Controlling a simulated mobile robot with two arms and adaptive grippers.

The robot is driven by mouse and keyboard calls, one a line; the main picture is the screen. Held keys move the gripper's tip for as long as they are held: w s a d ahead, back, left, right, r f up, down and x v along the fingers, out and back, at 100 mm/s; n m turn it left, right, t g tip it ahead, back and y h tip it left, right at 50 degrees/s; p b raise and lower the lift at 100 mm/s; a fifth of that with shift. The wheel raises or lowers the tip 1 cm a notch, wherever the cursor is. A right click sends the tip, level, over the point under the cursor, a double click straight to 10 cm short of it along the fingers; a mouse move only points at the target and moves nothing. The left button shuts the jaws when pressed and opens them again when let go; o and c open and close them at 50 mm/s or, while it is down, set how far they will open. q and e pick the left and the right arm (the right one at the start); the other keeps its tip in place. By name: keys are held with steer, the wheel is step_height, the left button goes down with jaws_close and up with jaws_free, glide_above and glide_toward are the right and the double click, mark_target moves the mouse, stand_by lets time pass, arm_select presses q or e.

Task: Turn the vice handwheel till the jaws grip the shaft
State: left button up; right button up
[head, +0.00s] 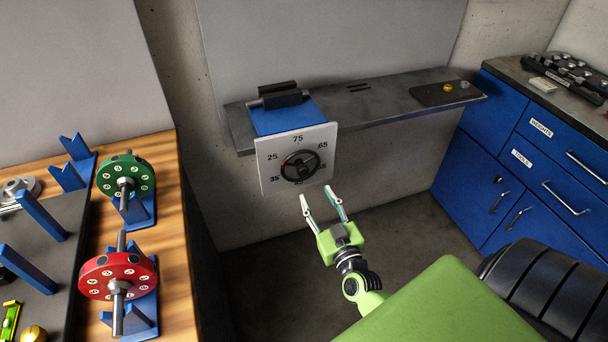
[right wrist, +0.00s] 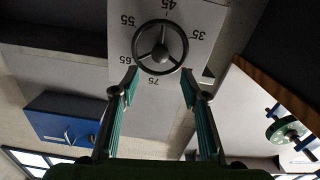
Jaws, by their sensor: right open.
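The vice (head: 290,118) has a blue body and dark jaws (head: 279,95) on the wall shelf. A thin grey piece shows at the left of the jaws, perhaps the shaft; whether the jaws touch it I cannot tell. The black three-spoke handwheel (head: 300,166) sits on a white numbered dial plate (head: 268,178) on the vice's front. My right gripper (head: 320,198) is open and empty, below and in front of the handwheel. In the right wrist view the handwheel (right wrist: 160,47) lies ahead of the spread fingertips (right wrist: 158,86), apart from them. My left gripper is out of view.
A wooden bench (head: 182,250) at left bears a green rotor (head: 140,172) and a red rotor (head: 92,283) on blue stands. The grey shelf (head: 390,98) runs right to a dark mat (head: 430,95). Blue drawers (head: 540,165) stand at right.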

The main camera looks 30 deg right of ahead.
mark_target(304, 173)
steer(key=x, duration=1)
steer(key=shift+w, duration=0.1)
steer(key=c, duration=1.1)
